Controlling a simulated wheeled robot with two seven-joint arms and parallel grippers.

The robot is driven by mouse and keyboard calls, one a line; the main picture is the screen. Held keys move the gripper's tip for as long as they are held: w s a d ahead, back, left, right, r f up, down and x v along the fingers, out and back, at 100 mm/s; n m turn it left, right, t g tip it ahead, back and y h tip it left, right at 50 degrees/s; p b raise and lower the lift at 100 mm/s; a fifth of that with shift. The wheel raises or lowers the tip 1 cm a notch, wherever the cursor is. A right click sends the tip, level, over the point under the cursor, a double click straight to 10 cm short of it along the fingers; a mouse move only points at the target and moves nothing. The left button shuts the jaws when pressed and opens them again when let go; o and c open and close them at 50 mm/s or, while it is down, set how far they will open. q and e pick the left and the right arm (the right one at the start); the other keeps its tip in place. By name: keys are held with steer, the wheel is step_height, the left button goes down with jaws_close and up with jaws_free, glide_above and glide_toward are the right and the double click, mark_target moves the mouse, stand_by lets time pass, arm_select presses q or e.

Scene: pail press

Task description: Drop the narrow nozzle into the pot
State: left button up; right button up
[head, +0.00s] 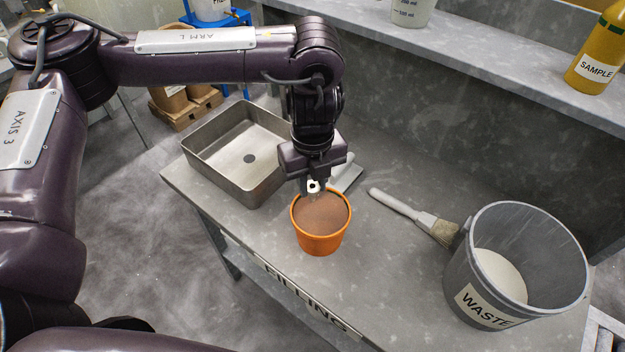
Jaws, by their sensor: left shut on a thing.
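An orange pot (321,244) stands upright on the grey bench, with a brown inside showing. My left gripper (313,190) points down over the back left part of the pot's mouth. It is shut on a small pale piece with a dark hole, which looks like the narrow nozzle (313,186). Most of the nozzle is hidden by the fingers, and I cannot tell whether its lower end is below the pot's rim. My right gripper is not in view.
A metal tray (205,160) stands left of the pot. A brush (405,208) lies to the right, beside a grey bucket marked WASTE (455,290). A pale flat object (348,178) lies behind the gripper. A shelf with a yellow SAMPLE bottle (600,50) runs along the back.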

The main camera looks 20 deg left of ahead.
arm_select(q)
steer(key=o, duration=1.1)
steer(key=shift+c, duration=0.2)
steer(key=shift+r, duration=0.1)
step_height(320, 180, up, 8)
steer(key=shift+f, duration=0.2)
